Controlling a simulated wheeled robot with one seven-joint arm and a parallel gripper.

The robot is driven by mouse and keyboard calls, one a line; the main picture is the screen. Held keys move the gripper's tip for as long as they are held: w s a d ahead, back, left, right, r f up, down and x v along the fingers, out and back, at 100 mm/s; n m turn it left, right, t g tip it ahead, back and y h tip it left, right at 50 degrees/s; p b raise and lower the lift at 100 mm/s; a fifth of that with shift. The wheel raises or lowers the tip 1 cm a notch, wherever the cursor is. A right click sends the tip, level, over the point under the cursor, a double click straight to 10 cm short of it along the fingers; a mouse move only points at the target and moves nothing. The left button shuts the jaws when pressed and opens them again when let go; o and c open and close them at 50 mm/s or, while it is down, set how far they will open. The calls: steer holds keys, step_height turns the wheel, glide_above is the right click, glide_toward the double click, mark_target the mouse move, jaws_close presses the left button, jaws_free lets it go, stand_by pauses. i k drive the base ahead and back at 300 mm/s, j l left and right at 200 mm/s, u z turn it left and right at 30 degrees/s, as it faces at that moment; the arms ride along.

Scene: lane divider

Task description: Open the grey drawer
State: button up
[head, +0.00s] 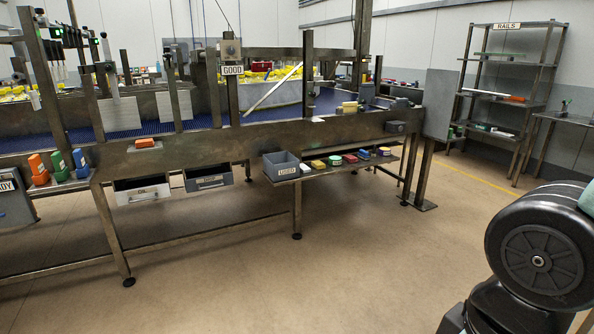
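The grey drawer (208,183) hangs under the metal bench, left of the picture's middle, with a pale bar handle across its front. A dark gap shows above its front; I cannot tell whether it is pulled out at all. A white-fronted drawer (143,194) hangs just left of it. My gripper is not in view. Only a dark, rounded part of my own arm shows at the right edge, far from the drawers.
A grey bin (283,166) labelled USED and several small coloured blocks sit on a low shelf right of the drawers. Bench legs (297,210) stand on the floor. The floor (350,265) in front is clear.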

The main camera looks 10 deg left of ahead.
mark_target(213, 176)
steer(key=i+j, duration=0.45)
steer(key=i, duration=0.15)
steer(key=i+j, duration=0.45)
steer(key=i, duration=0.15)
steer(key=i+j, duration=0.45)
steer(key=i, duration=0.15)
steer(key=i+j, duration=0.45)
steer(key=i, duration=0.2)
steer(key=i+j, duration=0.45)
steer(key=i, duration=0.15)
